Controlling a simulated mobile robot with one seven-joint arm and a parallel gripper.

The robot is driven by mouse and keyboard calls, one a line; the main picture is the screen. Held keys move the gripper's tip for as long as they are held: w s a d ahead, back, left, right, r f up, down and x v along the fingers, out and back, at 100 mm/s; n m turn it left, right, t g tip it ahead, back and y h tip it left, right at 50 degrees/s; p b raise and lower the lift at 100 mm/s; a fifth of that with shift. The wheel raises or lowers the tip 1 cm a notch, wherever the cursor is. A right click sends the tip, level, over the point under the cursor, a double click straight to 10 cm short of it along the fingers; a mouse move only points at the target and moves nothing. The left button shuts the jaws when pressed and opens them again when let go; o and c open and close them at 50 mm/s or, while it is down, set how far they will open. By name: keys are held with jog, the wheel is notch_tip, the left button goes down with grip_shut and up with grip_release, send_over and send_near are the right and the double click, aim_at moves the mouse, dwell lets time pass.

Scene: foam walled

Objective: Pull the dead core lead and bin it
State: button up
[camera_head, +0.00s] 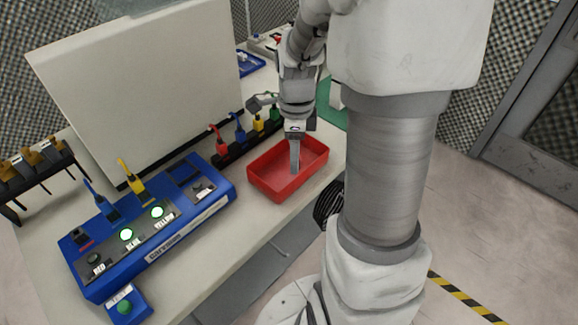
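A blue panel box (148,262) stands on the table. A blue lead (103,201) and a yellow lead (135,184) are plugged into its top. Two round lamps on it glow green (127,234), (157,212). Lamps at its near-left end (94,258) and far-right end (197,183) look dark, and no lead stands behind either. A red open bin (262,187) sits right of the panel. My gripper (295,165) points down over the bin, its tips low within the bin's outline. It is seen edge-on, so its opening is hidden. I see no lead in it.
A black rack (232,153) behind the bin holds red, blue, yellow and green leads. Another dark rack (38,172) stands at the left. A large pale board (140,85) rises behind the panel. A small blue box with a green button (124,306) sits in front.

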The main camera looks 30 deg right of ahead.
notch_tip(320, 180, up, 17)
jog(key=p, duration=0.3)
jog(key=shift+r+p, duration=0.2)
jog(key=shift+p, duration=0.1)
jog(key=s+a+r+n+t+p, duration=0.2)
jog(key=s+a+n, duration=0.3)
jog(key=n, duration=0.7)
jog(key=s+a+r+n+t+p, duration=0.1)
jog(key=s+a+r+n+t, duration=0.2)
jog(key=n, duration=0.9)
jog(key=s+a, duration=0.2)
jog(key=s, duration=0.2)
jog(key=shift+s+a+r+t+p, duration=0.25)
jog(key=shift+r+t+p, duration=0.05)
jog(key=shift+r+p, duration=0.1)
